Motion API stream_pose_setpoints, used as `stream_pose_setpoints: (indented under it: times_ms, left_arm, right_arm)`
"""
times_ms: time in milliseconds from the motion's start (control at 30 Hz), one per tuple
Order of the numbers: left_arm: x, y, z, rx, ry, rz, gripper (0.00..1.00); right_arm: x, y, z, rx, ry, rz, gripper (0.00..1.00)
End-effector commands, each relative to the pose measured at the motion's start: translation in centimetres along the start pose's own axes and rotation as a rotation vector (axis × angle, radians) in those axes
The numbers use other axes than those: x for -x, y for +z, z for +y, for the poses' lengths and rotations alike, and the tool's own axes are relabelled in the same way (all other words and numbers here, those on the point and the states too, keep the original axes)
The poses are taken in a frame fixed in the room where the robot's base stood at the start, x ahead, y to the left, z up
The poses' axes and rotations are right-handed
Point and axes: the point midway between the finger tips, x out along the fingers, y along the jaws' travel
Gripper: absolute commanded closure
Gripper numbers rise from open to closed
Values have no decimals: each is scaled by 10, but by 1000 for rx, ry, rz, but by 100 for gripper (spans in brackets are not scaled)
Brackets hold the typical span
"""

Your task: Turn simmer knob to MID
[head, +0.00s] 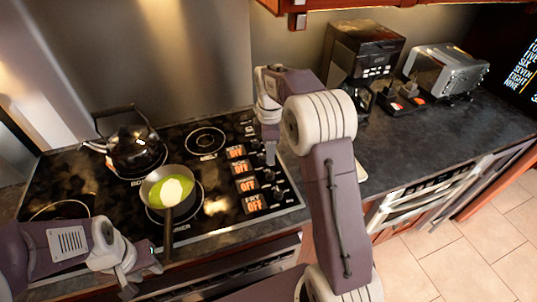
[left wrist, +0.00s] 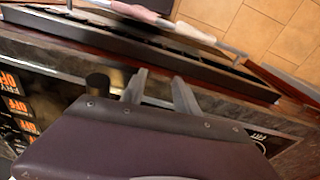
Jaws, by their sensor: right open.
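A column of stove knobs (head: 277,191) stands at the right side of the black cooktop (head: 100,200). Each has a lit label beside it, and the labels (head: 242,168) all show OFF. The lowest label reads FRY; the other names are too small to read, so I cannot tell which knob is simmer. My right gripper (head: 270,158) points down over the upper knobs, open, and partly hides them. Whether it touches a knob is unclear. My left gripper (head: 142,272) is at the cooktop's front edge, near the pan handle; its fingers are apart and empty in the left wrist view (left wrist: 160,92).
A pan (head: 167,190) with green and pale food sits on the front burner, its handle toward me. A black kettle (head: 135,150) stands behind it. A coffee maker (head: 365,55) and toaster (head: 447,70) stand at the back right. Dark counter (head: 430,130) right of the stove is mostly clear.

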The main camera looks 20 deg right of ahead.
Motion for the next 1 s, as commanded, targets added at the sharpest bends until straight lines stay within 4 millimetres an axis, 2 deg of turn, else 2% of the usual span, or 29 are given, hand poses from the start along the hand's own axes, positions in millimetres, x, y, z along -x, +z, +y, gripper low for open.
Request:
stream_pose_setpoints:
  times_ms: [167, 267, 500, 700, 1000]
  left_arm:
    - [2, 0, 0, 0, 0, 0, 64]
    - [2, 0, 0, 0, 0, 0, 64]
    - [1, 0, 0, 0, 0, 0, 64]
    - [2, 0, 0, 0, 0, 0, 64]
    - [2, 0, 0, 0, 0, 0, 64]
  right_arm:
    - [-2, 4, 0, -9, -10, -2, 52]
    - [-12, 4, -1, -9, -13, -3, 52]
    - [-61, 4, -2, -9, -15, -3, 52]
    - [-88, 4, -2, -9, -12, -2, 52]
    - [-93, 4, -2, -9, -9, -2, 52]
